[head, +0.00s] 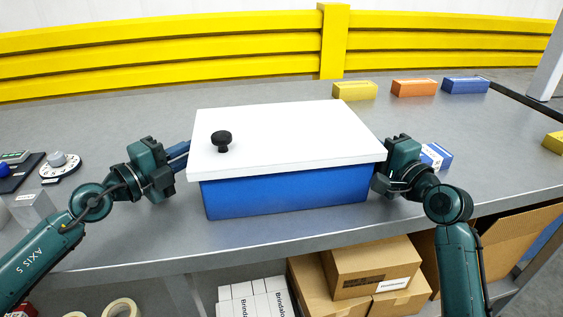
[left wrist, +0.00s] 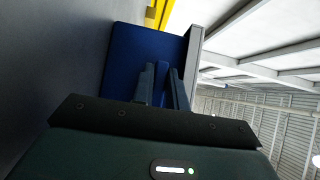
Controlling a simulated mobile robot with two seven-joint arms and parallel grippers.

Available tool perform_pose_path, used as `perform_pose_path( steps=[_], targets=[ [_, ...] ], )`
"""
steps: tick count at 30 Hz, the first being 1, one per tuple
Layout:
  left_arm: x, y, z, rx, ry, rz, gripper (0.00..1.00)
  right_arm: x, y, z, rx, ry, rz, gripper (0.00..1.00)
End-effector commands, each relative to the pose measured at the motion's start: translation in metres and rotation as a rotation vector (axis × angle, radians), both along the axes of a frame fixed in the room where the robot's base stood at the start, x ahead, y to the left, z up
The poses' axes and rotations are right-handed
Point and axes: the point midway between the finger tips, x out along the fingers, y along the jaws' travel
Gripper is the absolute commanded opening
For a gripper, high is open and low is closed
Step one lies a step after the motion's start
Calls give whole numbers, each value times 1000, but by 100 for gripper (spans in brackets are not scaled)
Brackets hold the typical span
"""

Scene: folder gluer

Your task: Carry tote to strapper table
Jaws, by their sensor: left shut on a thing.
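The blue tote (head: 290,192) with a white lid (head: 285,135) and black knob (head: 222,141) is at the middle of the grey table (head: 130,235). It looks level; I cannot tell whether its bottom touches the tabletop. My left gripper (head: 184,152) is at the tote's left end. In the left wrist view its two fingers (left wrist: 162,85) close around a blue handle on the tote's blue end wall (left wrist: 128,60). My right gripper (head: 380,178) is at the tote's right end, close against it. Its fingertips are mostly hidden, so its grip does not show.
Yellow (head: 355,90), orange (head: 414,87) and blue (head: 465,85) cartons stand at the back right. A small blue-and-white carton (head: 436,155) is behind my right gripper. A dial device (head: 60,165) lies at left. Cardboard boxes (head: 365,267) are below the table; a yellow barrier (head: 160,55) runs behind.

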Motion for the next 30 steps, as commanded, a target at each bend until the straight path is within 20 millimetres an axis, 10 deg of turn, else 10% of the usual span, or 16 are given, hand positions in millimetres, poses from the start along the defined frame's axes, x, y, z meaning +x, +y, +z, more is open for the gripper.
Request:
perform_pose_path(
  steps=[30],
  targets=[
    [0, 1, 44, -1, -3, 2, 0, 0, -1, 44, 1, -4, -1, 0]
  ],
)
